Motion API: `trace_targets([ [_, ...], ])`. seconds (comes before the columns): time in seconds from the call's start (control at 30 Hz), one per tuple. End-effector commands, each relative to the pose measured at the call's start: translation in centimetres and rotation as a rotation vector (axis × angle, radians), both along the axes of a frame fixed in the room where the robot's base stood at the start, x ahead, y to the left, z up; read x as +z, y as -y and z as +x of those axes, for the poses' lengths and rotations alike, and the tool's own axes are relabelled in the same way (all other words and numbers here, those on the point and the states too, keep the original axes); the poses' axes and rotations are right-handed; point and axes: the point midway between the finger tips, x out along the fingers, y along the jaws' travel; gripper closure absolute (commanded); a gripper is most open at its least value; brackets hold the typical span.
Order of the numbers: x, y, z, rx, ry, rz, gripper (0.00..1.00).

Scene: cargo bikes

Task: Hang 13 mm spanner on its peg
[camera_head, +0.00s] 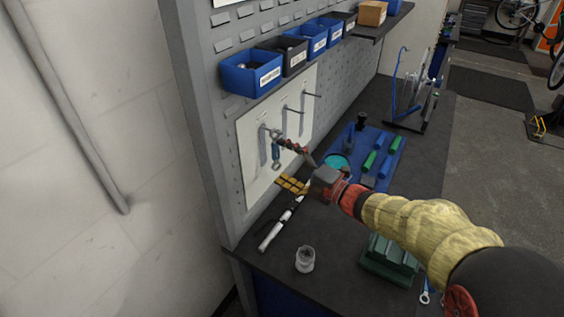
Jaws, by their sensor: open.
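A spanner with a blue middle (276,153) hangs upright in front of the white panel, its upper end at the leftmost peg (270,128). Its size marking is too small to read, and I cannot tell how far its ring is over the peg. My gripper (287,145) is open, with its red and dark fingers just right of the spanner's upper part. I cannot tell whether they touch it. The white panel (250,180) has grey tool outlines and two more pegs to the right, the middle peg (293,110) and the right peg (312,95), with no tool visible on them.
Blue bins (250,79) sit above the panel. On the dark bench are a white and black tool (279,230), a glass jar (305,260), a green vise-like block (388,262), a blue tray (386,143), and another spanner (425,293) by the arm.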

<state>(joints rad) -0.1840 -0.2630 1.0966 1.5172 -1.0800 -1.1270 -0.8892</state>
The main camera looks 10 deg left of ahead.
Motion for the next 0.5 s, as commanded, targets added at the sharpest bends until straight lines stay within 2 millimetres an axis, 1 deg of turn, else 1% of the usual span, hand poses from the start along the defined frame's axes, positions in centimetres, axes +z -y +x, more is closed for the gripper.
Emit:
trace_targets([
  [0.37,-0.05,0.04,-0.02,0.0,0.0,-0.001,0.0],
  [0.5,-0.02,0.75,-0.33,-0.001,0.0,0.0,0.0],
])
